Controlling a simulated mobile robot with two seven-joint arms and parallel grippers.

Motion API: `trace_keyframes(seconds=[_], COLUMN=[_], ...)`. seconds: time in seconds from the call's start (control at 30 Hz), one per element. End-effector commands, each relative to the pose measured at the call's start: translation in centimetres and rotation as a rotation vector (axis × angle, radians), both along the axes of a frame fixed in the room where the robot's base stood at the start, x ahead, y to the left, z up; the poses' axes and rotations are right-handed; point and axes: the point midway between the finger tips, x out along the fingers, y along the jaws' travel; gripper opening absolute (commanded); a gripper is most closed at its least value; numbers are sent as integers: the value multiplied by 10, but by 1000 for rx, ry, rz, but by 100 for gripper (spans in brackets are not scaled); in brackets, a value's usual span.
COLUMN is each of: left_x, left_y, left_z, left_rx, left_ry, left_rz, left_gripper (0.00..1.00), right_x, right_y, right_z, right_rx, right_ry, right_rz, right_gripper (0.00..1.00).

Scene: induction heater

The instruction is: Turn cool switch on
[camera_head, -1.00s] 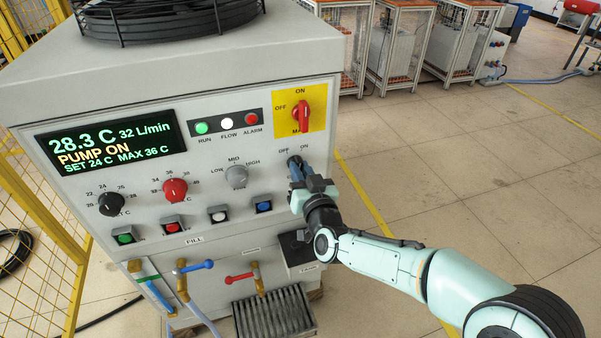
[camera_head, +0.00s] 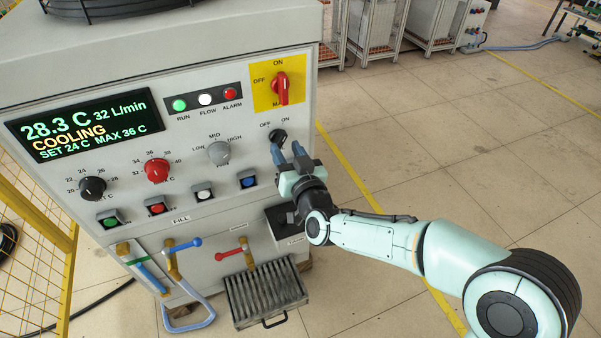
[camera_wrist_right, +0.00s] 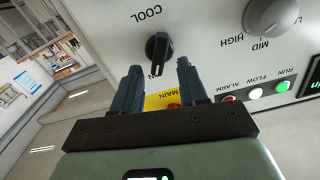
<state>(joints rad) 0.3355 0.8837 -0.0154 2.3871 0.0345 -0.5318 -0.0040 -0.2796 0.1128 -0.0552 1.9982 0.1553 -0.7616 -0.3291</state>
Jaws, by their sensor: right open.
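The cool switch is a small black knob (camera_head: 278,136) on the front panel, below the yellow main switch plate, with OFF and ON labels above it. In the right wrist view the black knob (camera_wrist_right: 158,50) shows beside the word COOL, and its pointer is turned toward the ON label. My right gripper (camera_head: 287,155) is open and empty just below the knob, its blue fingers apart from it. The right wrist view shows the two fingers (camera_wrist_right: 155,85) spread, with the knob beyond the tips. The display (camera_head: 85,127) reads COOLING. My left gripper is not in view.
The red main switch (camera_head: 282,88) is above the cool knob. A grey mode knob (camera_head: 219,152) is to its left, and a blue button (camera_head: 248,180) is below left. Hoses and valves hang under the panel. Open floor lies to the right.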

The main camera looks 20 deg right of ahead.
Motion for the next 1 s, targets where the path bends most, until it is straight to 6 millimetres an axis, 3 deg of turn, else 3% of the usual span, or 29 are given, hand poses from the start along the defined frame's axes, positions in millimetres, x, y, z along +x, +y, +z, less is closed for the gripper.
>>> trace_keyframes(seconds=[0.2,0.43,0.63,1.0], left_x=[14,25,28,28], left_y=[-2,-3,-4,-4], left_z=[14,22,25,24], left_rx=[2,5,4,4], left_ry=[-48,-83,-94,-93], left_rz=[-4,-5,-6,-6], left_gripper=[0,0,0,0], right_x=[-52,-92,-105,-102], right_y=[-2,-3,-4,-3], right_z=[3,2,1,0], right_rx=[1,1,1,10], right_ry=[0,-1,-1,0], right_rz=[1,0,0,1], right_gripper=[43,43,43,43])
